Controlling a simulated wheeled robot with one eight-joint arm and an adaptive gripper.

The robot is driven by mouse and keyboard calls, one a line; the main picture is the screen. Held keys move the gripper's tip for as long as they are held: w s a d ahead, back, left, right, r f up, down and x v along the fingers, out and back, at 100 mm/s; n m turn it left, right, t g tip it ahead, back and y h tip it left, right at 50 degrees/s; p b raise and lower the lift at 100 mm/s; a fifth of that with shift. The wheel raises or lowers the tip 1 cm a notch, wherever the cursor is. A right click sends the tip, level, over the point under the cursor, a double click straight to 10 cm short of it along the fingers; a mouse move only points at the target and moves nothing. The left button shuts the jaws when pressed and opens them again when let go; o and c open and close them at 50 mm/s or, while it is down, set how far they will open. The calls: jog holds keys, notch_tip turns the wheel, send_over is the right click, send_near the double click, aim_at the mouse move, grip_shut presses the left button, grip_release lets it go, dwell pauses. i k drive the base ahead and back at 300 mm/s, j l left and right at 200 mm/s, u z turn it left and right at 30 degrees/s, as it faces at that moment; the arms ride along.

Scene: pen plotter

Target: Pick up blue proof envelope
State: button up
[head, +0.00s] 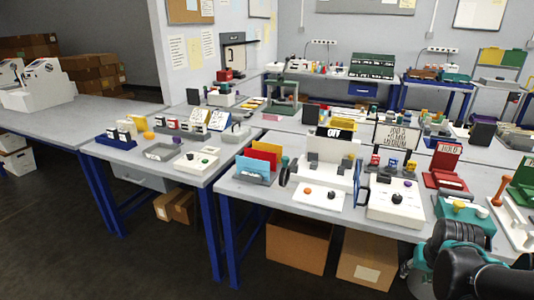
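A rack on the front table's left end holds upright coloured pieces: a light-blue one (252,170) in front, then orange and red ones (266,154) behind. The light-blue piece may be the blue proof envelope or the rack's own front; I cannot tell which at this size. My black and teal arm fills the bottom right corner. My gripper (418,282) seems to be at its lower left end, partly cut off by the picture's edge, well to the right of the rack and apart from it. Its fingers are not clear.
A white pen-plotter-like machine (325,176) stands right of the rack. White panels with knobs (318,196) and a red stand (446,160) share the crowded table. Cardboard boxes (298,246) lie underneath. A second table with trays (165,151) stands left; dark floor is open in front.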

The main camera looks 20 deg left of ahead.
aim_at(262, 168)
jog(key=u, duration=1.25)
jog(key=i+j, duration=0.1)
jog(key=z, duration=0.05)
